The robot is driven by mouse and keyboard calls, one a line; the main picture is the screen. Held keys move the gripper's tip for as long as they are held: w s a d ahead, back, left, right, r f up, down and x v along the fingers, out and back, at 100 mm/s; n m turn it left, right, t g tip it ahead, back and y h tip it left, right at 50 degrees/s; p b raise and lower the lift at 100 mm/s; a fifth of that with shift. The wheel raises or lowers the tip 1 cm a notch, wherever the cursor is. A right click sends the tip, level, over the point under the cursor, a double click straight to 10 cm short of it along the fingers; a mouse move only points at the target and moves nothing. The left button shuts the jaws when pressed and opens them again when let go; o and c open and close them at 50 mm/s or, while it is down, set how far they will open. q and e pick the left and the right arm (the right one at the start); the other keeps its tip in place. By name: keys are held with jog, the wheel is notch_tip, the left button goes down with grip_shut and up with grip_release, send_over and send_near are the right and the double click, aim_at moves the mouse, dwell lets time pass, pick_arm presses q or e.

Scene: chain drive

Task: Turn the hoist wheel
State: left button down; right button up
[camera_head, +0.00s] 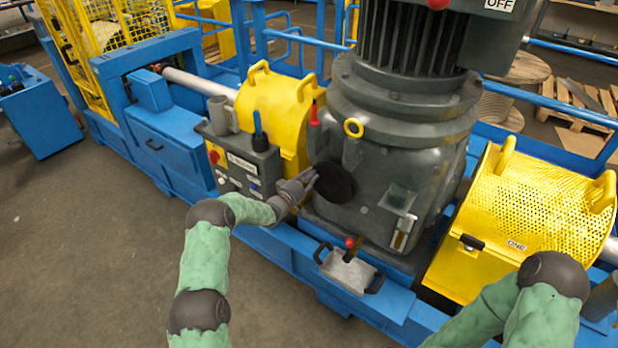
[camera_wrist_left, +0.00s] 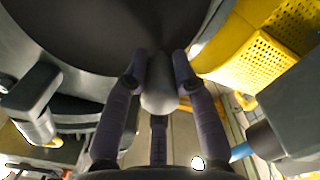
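The hoist wheel, seen as a black round disc (camera_head: 333,182), sits on the front of the big grey hoist housing (camera_head: 425,135). In the left wrist view its dark face (camera_wrist_left: 100,25) fills the top. A grey rounded knob (camera_wrist_left: 158,88) stands out below it. My left gripper (camera_head: 311,182) is at the left edge of the disc. In the wrist view, the fingers of that gripper (camera_wrist_left: 160,72) lie on both sides of the knob, with another finger below it. I cannot tell whether they press on it. My right gripper is out of view; only part of that arm shows at lower right.
A control panel (camera_head: 242,168) with buttons is left of the wheel. A small grey box with a red-knobbed lever (camera_head: 349,268) is below it. Yellow guards (camera_head: 270,98) (camera_head: 525,215) flank the housing. Open floor (camera_head: 70,260) lies at lower left.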

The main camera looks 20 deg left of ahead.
pick_arm(q)
jog(key=shift+d, duration=0.1)
jog(key=shift+s+d+r+m+b, duration=0.15)
jog(key=shift+d+r+m+b, duration=0.2)
jog(key=shift+m+b, duration=0.4)
jog(key=shift+s+d+r+m+b, duration=0.1)
jog(key=shift+d+r+m+b, duration=0.2)
jog(key=shift+m, duration=0.35)
jog(key=shift+s+d+r+m+b, duration=0.1)
jog(key=shift+r+m, duration=0.25)
jog(key=shift+m, duration=0.25)
jog(key=c, duration=1)
grip_release()
